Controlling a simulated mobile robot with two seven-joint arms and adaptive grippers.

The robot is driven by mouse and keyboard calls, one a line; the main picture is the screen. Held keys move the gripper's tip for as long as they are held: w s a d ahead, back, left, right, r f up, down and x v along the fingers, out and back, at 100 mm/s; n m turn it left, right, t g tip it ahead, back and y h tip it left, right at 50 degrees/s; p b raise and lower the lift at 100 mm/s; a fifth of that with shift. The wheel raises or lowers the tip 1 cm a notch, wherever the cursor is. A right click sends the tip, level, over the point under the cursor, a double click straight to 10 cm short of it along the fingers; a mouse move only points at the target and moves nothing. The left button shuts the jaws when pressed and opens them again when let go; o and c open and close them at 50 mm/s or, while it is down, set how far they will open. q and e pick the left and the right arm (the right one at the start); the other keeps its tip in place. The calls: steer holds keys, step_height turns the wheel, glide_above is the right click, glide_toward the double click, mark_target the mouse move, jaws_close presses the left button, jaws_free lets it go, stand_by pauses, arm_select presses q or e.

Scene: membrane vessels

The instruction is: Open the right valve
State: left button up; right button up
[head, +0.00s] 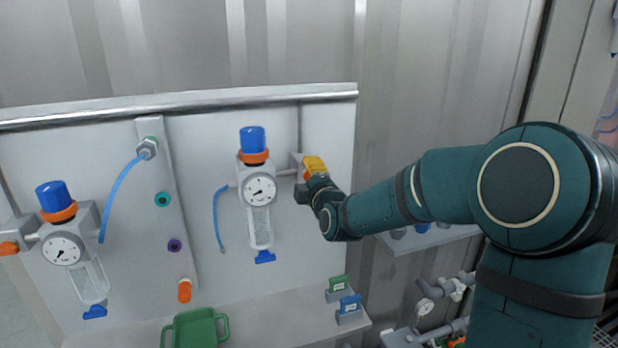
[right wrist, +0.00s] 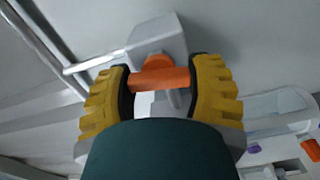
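The right valve is a grey block (right wrist: 158,38) with an orange handle (right wrist: 160,80), seen in the right wrist view. In the head view my right gripper (head: 314,168) covers most of this valve, at the panel's right edge beside the right gauge unit. In the right wrist view the yellow-padded fingers of my right gripper (right wrist: 160,88) are on either side of the handle. The handle lies crosswise between them, its ends meeting the dark inner pads. My left gripper is not in view.
The right gauge unit (head: 260,190) with a blue knob stands just left of the valve. A left gauge unit (head: 65,250) and the left orange valve handle (head: 9,248) are farther left. A green tray (head: 196,330) and small tagged blocks (head: 348,308) are on the ledge below.

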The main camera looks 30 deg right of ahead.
steer(key=o, duration=0.4)
steer(key=v, duration=1.2)
steer(key=shift+a, duration=0.1)
steer(key=a+f+m+g+y, duration=0.2)
steer(key=a+f+g, duration=0.15)
steer(key=f, duration=0.55)
steer(key=a+f+m+g+y, duration=0.1)
steer(key=a+f+m+g, duration=0.1)
steer(key=a+f, duration=0.45)
steer(key=a+f+m+g+y, duration=0.2)
steer(key=a+f, duration=0.1)
steer(key=f, duration=0.8)
steer(key=s+a+f+m+g+y, duration=0.1)
steer(key=s+a+f+m+g, duration=0.3)
steer(key=s+f, duration=0.3)
steer(key=s+a+f+m+g+y, duration=0.1)
steer(key=s+a+f+m+g, duration=0.3)
steer(key=s+a+f, duration=0.3)
step_height(320, 180, down, 4)
steer(key=shift+s+a+m+y, duration=0.25)
steer(key=shift+s+m+y, duration=0.15)
steer(key=shift+m, duration=0.1)
